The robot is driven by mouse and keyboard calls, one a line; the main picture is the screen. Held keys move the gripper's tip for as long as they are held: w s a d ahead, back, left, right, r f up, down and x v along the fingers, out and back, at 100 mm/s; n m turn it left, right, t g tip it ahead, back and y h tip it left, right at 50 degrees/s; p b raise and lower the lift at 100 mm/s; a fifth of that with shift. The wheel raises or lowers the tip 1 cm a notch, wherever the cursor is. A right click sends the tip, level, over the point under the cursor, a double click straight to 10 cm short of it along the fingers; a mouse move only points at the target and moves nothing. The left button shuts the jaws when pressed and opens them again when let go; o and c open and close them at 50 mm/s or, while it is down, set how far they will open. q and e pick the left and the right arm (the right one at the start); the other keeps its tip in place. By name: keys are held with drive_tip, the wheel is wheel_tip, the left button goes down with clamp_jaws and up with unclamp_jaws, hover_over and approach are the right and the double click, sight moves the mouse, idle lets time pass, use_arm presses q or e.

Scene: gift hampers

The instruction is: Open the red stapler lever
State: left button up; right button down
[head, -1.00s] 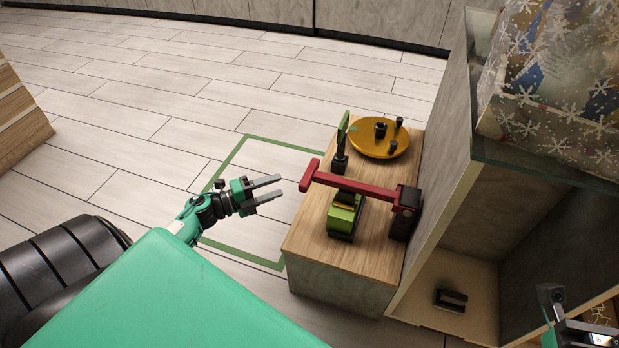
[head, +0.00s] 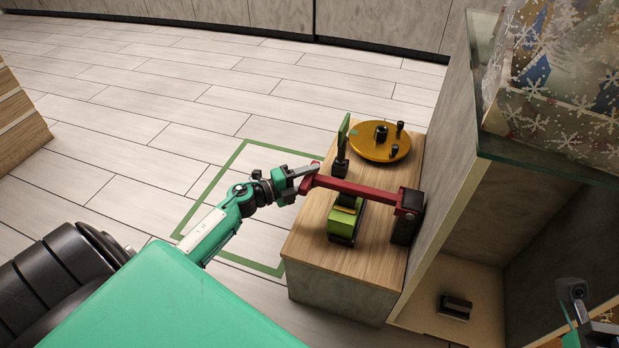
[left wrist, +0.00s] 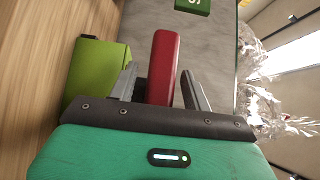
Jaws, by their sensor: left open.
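The red stapler lever (head: 355,190) is a long bar with a crosspiece at its free left end. It runs level above the wooden cabinet top to a black hinge block (head: 407,215) at the right. My left gripper (head: 311,177) is open at the lever's free end. In the left wrist view the red lever (left wrist: 163,65) stands between the two spread fingers; contact cannot be made out. A green stapler-like body (head: 345,218) sits below the lever; a green block also shows in the left wrist view (left wrist: 98,72). Part of my right arm shows at the lower right.
A round golden plate (head: 380,150) with small black knobs and an upright green piece (head: 342,135) stand behind the lever. A grey shelf unit (head: 450,150) rises close on the right.

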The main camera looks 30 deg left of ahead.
use_arm(q)
clamp_jaws()
drive_tip(key=shift+r+p, duration=0.15)
drive_tip(key=shift+p, duration=0.15)
